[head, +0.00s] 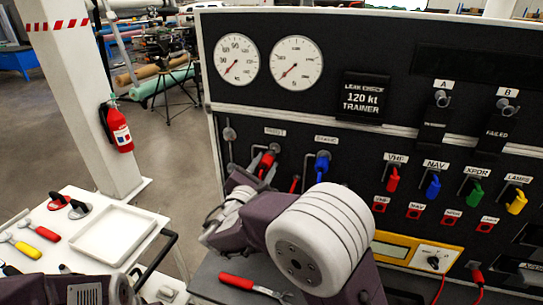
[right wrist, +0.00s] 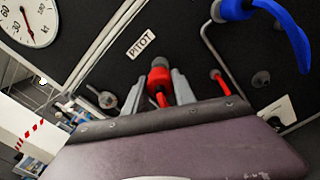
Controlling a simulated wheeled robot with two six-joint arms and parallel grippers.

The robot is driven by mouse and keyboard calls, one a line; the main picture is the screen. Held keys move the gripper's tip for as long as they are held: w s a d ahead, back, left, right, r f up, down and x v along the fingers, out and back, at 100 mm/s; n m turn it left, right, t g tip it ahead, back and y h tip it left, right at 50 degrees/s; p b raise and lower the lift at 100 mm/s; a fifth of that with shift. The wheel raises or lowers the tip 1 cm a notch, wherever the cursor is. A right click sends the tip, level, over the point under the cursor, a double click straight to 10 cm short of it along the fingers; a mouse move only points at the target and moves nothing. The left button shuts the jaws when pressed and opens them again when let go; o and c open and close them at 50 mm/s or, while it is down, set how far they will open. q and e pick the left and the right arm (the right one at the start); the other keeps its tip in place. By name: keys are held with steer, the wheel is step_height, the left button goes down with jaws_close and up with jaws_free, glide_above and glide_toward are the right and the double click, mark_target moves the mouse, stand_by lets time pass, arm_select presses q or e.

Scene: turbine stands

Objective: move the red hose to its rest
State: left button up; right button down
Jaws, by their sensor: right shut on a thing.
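The red hose (head: 267,160) has its red connector at the grey port under the PITOT label on the black panel; it also shows in the right wrist view (right wrist: 159,78). The connector appears to be on the port or touching it. My right gripper (right wrist: 160,92) is shut on the red hose, with one grey finger on each side. In the head view the right gripper (head: 262,176) is partly covered by my arm. The hose's lower part is hidden behind the gripper. I cannot tell which panel fitting is the hose's rest. My left gripper's fingertips are not in view.
A blue hose (head: 322,164) hangs at the neighbouring port, close right of my gripper. A grey knob (head: 229,134) sits left of PITOT. Below lie a red-handled wrench (head: 237,280) and, left, a white cart with a tray (head: 114,262).

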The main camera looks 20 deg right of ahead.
steer(key=shift+s+a, duration=0.2)
steer(key=shift+s, duration=0.1)
steer(key=shift+s+d+f+m, duration=0.15)
steer(key=shift+d+m, duration=0.1)
steer(key=shift+m, duration=0.55)
step_height(320, 180, down, 17)
steer(key=s+a+m+b, duration=0.2)
steer(key=b, duration=1.3)
steer(key=shift+m, duration=0.5)
steer(key=shift+x, duration=2.25)
steer(key=shift+f, duration=0.1)
